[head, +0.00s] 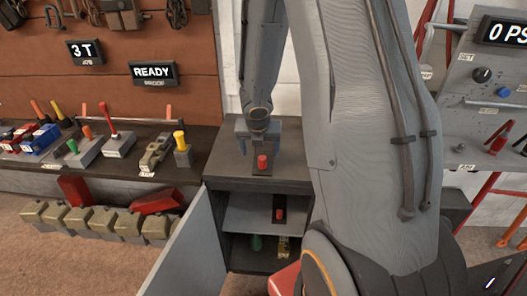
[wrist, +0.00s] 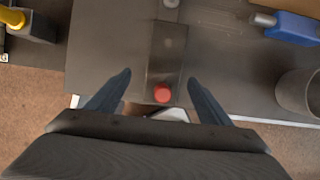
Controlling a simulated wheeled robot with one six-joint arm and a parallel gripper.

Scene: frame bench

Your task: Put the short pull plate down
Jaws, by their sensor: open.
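A dark narrow plate with a red knob, which looks like the short pull plate (head: 261,173), lies flat on top of the grey cabinet (head: 222,160). In the wrist view the plate (wrist: 166,58) runs away from me, with its red knob at the near end. My gripper (head: 259,150) is open just above it. In the wrist view my gripper's (wrist: 159,79) two fingers stand apart on either side of the plate, touching neither side that I can see. A similar dark plate with a red knob (head: 279,212) is on the shelf inside the cabinet.
The cabinet door (head: 187,258) stands open to the left. A green item (head: 256,243) is on the lower level. A bench (head: 107,172) with several coloured-handled tools is at left. In the wrist view, a blue item (wrist: 296,27) and a grey cylinder (wrist: 300,93) are at right.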

